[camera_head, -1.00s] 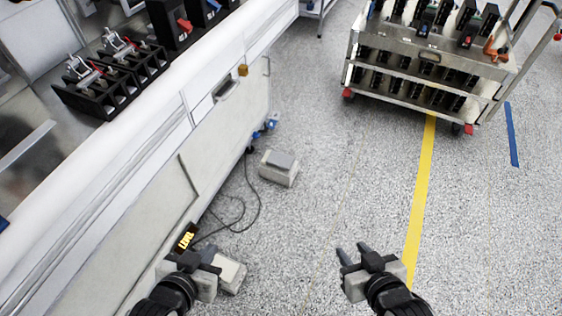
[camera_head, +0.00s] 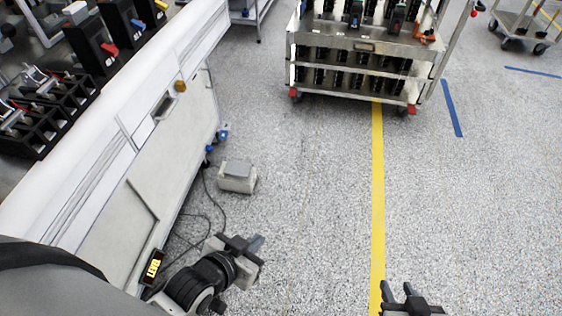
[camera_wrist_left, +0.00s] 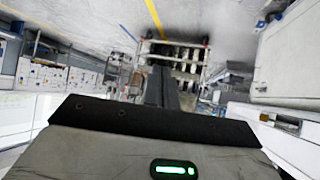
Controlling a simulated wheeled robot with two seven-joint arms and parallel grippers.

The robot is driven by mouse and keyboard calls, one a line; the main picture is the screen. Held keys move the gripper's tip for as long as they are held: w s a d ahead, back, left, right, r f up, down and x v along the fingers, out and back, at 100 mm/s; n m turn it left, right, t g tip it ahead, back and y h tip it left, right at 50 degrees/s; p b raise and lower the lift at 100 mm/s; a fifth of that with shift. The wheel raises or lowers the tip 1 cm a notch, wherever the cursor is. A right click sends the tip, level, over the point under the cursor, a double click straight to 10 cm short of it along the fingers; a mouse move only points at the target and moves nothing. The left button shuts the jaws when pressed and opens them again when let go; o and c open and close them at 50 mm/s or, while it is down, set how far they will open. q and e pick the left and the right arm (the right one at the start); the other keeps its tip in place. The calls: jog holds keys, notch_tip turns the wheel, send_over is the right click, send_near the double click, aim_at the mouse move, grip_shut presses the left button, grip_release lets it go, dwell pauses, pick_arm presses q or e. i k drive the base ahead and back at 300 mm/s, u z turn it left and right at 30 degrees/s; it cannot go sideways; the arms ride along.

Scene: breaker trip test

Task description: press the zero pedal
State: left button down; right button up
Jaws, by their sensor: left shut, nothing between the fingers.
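A grey pedal box (camera_head: 237,180) with a darker top plate sits on the floor beside the white bench, with a cable by it. I see no readable label on it. A black label with yellow letters (camera_head: 153,267) is low at the bench's foot; I cannot read it surely. A second pale box that showed near it is now hidden behind my left arm. My left gripper (camera_head: 257,243) is shut and empty, nearer to me than the pedal box and apart from it in the picture. Its fingers (camera_wrist_left: 161,88) also show together in the left wrist view. My right gripper (camera_head: 398,289) is open and empty at the bottom edge.
The white bench (camera_head: 160,165) with black breakers on top runs along the left. A loose cable (camera_head: 208,205) lies on the floor by it. A metal cart (camera_head: 360,45) full of breakers stands at the back. Speckled floor around the yellow line (camera_head: 378,180) is clear.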

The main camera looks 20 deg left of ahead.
aim_at(233, 169)
jog(key=z, duration=0.4)
jog(key=i, duration=2.95)
jog(key=u, duration=3.1)
jog(key=i, duration=1)
jog(key=u, duration=0.05)
